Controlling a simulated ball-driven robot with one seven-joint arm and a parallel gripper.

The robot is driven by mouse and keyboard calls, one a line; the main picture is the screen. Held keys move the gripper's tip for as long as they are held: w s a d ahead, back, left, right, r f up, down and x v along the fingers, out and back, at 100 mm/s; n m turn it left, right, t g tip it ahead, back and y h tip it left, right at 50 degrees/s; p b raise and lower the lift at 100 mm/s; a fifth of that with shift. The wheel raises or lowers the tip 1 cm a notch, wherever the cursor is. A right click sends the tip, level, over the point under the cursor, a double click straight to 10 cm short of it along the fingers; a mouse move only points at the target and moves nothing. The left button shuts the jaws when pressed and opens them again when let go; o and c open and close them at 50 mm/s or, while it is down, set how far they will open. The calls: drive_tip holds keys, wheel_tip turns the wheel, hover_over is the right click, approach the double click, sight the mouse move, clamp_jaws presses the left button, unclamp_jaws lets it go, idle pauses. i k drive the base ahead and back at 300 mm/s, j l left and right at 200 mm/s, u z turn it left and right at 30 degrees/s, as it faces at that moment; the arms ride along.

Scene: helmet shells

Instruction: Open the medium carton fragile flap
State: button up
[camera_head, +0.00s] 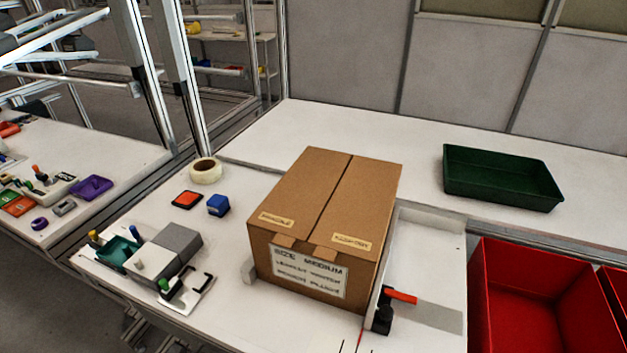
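A brown medium carton (315,215) stands on the white worktop. A white label (308,274) on its front reads "SIZE MEDIUM", with smaller lines below. Its two top flaps, a left flap (305,185) and a right flap (362,200), lie flat and shut, meeting at a dark seam. Each has a small tan label near the front edge, on the left (276,220) and on the right (350,242). The lettering is too small to tell surely which says fragile. Two short brown tabs hang over the front edge. My gripper is not in view.
A black clamp-like piece with an orange handle (400,295) stands close to the carton's right front. A tape roll (205,171), small blocks and a grey fixture (165,255) are left. A green tray (500,178) and red bin (535,305) are right.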

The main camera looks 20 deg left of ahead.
sight(291, 210)
drive_tip(key=j+u, duration=0.1)
drive_tip(key=u, duration=0.3)
drive_tip(key=j+u, duration=0.1)
drive_tip(key=u, duration=0.3)
drive_tip(key=i+j+u, duration=0.1)
drive_tip(key=u, duration=0.7)
drive_tip(key=i+j, duration=0.2)
drive_tip(key=i+u, duration=0.05)
